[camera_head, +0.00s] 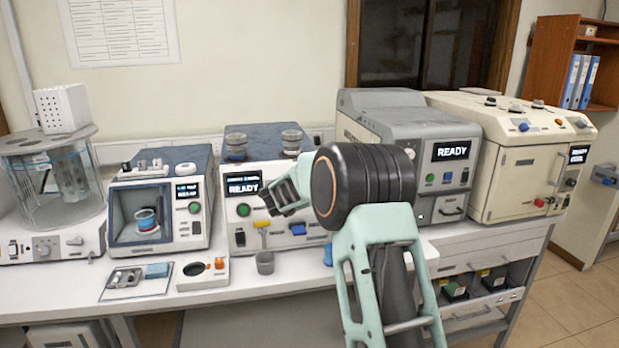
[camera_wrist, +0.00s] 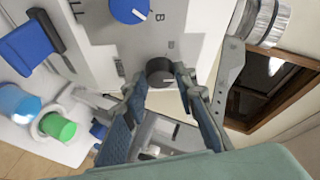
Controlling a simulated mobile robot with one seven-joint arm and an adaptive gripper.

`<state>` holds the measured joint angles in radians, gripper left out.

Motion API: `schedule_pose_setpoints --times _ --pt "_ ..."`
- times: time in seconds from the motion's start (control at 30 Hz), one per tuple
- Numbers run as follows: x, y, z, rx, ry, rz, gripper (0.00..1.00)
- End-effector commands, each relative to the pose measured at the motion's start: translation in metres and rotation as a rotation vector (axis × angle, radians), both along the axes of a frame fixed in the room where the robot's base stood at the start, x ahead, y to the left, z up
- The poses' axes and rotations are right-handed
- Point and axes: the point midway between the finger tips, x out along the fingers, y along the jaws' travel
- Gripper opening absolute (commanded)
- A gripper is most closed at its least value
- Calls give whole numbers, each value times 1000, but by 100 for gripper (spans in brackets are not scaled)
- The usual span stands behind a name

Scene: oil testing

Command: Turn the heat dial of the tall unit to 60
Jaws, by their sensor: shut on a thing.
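In the head view, my gripper (camera_head: 270,197) reaches the right part of the front panel of the white middle unit (camera_head: 240,238), which shows READY. In the wrist view, my gripper (camera_wrist: 161,78) has its two fingers on either side of a dark round knob (camera_wrist: 160,70) on that white panel, shut on it. No scale number is readable at the knob, and its pointer cannot be made out. A blue dial (camera_wrist: 128,8) with a white mark sits beside it on the same panel. In the head view the knob is hidden behind my gripper and arm.
A metal cap (camera_wrist: 272,18) of the unit lies close to my gripper. The grey READY unit (camera_head: 400,125) and a cream unit (camera_head: 515,185) stand to the right. A grey cup (camera_head: 265,263) and a blue switch (camera_head: 298,228) are below my gripper.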

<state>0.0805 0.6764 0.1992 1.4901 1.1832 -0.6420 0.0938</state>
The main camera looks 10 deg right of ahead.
Motion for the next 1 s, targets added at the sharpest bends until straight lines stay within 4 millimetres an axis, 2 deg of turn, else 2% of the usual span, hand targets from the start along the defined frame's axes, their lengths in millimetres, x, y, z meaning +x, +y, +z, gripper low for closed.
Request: schedule_pose_setpoints --times 0.67,0.7,0.83,1.0 --pt "1 0 0 56 -2 -25 2" --pt "1 0 0 55 -1 -25 29" --pt "1 0 0 55 -1 -25 43" --pt "0 0 1 54 -3 -25 43"
